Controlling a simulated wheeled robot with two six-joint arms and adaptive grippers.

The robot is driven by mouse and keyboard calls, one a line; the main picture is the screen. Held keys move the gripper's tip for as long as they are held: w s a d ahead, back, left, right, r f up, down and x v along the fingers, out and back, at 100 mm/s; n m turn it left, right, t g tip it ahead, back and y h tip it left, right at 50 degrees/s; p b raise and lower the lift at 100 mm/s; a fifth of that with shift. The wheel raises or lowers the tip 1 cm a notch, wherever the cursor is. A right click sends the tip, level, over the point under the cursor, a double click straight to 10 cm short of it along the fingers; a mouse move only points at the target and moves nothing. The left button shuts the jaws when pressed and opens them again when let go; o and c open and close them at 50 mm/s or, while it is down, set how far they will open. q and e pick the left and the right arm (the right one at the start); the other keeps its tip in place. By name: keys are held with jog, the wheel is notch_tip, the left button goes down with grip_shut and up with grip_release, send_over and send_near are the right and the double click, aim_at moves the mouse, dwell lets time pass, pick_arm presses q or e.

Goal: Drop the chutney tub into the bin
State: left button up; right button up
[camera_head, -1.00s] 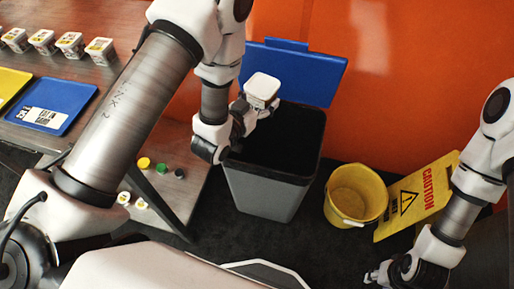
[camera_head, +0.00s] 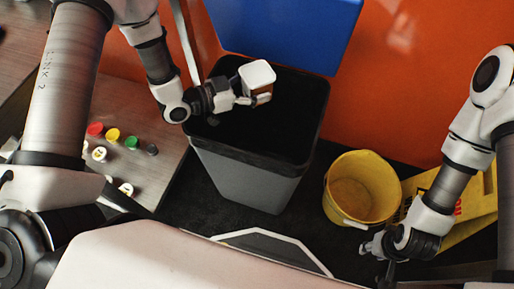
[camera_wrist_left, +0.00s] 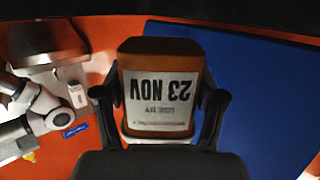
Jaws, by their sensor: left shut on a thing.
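The chutney tub (camera_head: 257,75) has a white lid and brownish sides. In the left wrist view the tub (camera_wrist_left: 160,85) shows a label reading "23 NOV", upside down. My left gripper (camera_head: 250,97) is shut on the tub, its fingers on both sides of it. It holds the tub above the open mouth of the bin. The bin (camera_head: 245,175) is grey with a black inside and a raised blue lid (camera_head: 285,28). My right gripper (camera_head: 375,255) is low at the right, away from the bin; its finger opening is too small to tell.
A yellow bucket (camera_head: 361,190) stands right of the bin, and a yellow caution sign (camera_head: 465,205) is partly behind my right arm. A wooden counter (camera_head: 135,110) with several coloured caps or buttons is at the left. An orange wall (camera_head: 400,90) stands behind.

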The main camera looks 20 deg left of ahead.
pick_arm(q)
jog(key=o, duration=1.5)
notch_tip(320, 180, up, 10)
jog(key=shift+r, duration=0.1)
